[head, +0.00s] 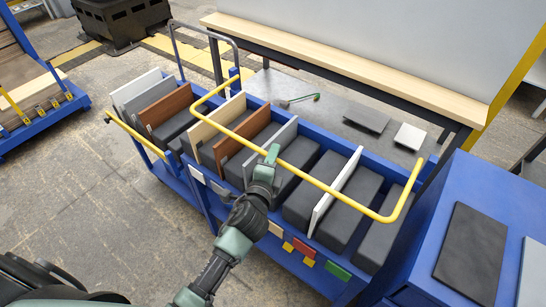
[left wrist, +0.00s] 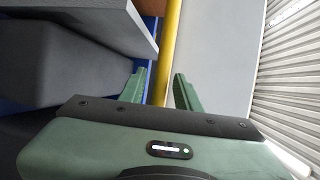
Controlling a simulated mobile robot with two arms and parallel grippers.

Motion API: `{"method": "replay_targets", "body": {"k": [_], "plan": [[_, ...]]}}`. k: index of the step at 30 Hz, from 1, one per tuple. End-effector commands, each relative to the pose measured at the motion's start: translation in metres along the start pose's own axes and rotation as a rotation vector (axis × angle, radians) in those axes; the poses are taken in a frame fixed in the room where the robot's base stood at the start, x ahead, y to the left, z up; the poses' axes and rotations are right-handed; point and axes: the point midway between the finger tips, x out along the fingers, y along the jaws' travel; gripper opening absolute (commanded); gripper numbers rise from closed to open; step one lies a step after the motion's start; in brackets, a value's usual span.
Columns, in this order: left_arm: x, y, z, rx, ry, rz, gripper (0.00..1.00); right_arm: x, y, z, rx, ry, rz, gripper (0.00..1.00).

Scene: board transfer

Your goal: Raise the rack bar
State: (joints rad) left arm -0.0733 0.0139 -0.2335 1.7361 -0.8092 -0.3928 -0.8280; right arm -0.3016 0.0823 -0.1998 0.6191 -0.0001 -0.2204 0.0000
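The yellow rack bar (head: 325,187) is a long U-shaped tube lying over the right section of a blue rack cart (head: 283,108). My left gripper (head: 270,153) is at the bar's front run, left of its middle. In the left wrist view the bar (left wrist: 167,50) runs between the two green fingertips of my left gripper (left wrist: 161,92), closer to the left finger. The fingers are apart, with a gap visible on the right side of the bar. I cannot tell whether the left finger touches it. My right gripper is not in view.
The cart holds dark grey blocks and upright boards, such as a brown board (head: 256,133) and a white board (head: 335,190). A second yellow bar (head: 137,137) is at its left front. A blue cabinet (head: 458,195) stands at the right. Floor (head: 70,190) at the left is clear.

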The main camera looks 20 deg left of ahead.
Motion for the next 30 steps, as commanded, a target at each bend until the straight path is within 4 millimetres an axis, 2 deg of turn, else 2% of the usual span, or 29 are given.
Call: {"method": "replay_targets", "body": {"k": [1,3,30], "plan": [[-0.0001,0.0,0.0,0.0,0.0,0.0,0.17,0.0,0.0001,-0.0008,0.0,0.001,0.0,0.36],[-0.0002,0.0001,0.0,0.0,0.0,0.0,0.0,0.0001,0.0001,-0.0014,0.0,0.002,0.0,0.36],[-0.0005,0.0009,0.0,0.0,0.0,0.002,0.0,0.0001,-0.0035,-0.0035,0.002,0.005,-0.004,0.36]]}}
